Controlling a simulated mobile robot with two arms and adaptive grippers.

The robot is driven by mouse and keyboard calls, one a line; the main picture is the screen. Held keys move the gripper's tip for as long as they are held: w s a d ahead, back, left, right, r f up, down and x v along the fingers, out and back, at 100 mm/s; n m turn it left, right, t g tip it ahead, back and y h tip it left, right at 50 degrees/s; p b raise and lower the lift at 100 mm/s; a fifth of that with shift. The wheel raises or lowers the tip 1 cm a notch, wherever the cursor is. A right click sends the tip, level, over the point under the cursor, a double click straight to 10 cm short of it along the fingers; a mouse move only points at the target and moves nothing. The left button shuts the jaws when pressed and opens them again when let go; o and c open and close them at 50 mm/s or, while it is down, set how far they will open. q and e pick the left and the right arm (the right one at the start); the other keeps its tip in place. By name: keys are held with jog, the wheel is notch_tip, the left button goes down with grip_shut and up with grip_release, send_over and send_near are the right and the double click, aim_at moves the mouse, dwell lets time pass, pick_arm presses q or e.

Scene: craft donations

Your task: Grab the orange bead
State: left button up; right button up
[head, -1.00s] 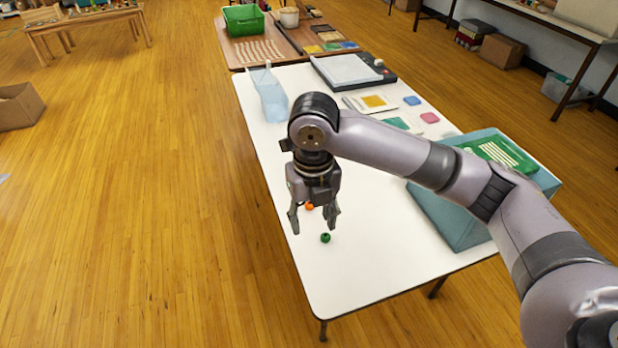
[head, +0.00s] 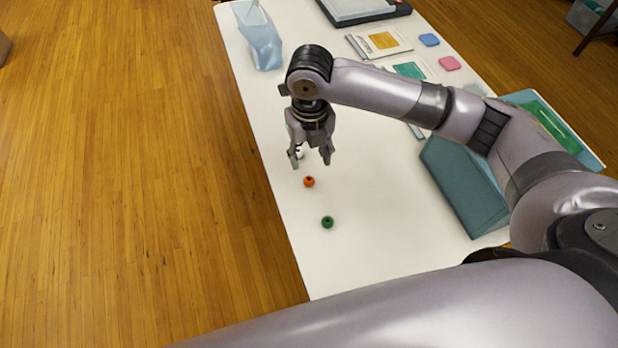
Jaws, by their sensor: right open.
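The orange bead (head: 309,182) sits on the white table (head: 370,215) near its left edge. My right gripper (head: 311,160) points down with its fingers apart and empty. In the picture its fingertips are just above the orange bead; I cannot tell their exact height over the table. The bead is in plain sight and not between the fingers. A green bead (head: 327,222) lies closer to me, apart from the orange one. A small white thing (head: 300,153), perhaps a bead, shows partly behind the left finger. My left gripper is not in view.
A translucent blue bag (head: 262,42), cards and pink (head: 449,63) and blue (head: 429,40) pieces lie farther back. The table around the beads is mostly clear.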

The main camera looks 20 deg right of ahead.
send_over(309, 179)
notch_tip(309, 179, down, 4)
jog(key=shift+w+d+f, duration=0.1)
notch_tip(309, 179, down, 4)
jog(key=shift+f+p, duration=0.15)
jog(key=shift+p, duration=0.2)
jog(key=shift+f, duration=0.4)
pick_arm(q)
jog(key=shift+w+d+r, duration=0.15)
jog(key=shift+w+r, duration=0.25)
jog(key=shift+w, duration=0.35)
pick_arm(e)
jog(key=c, duration=0.8)
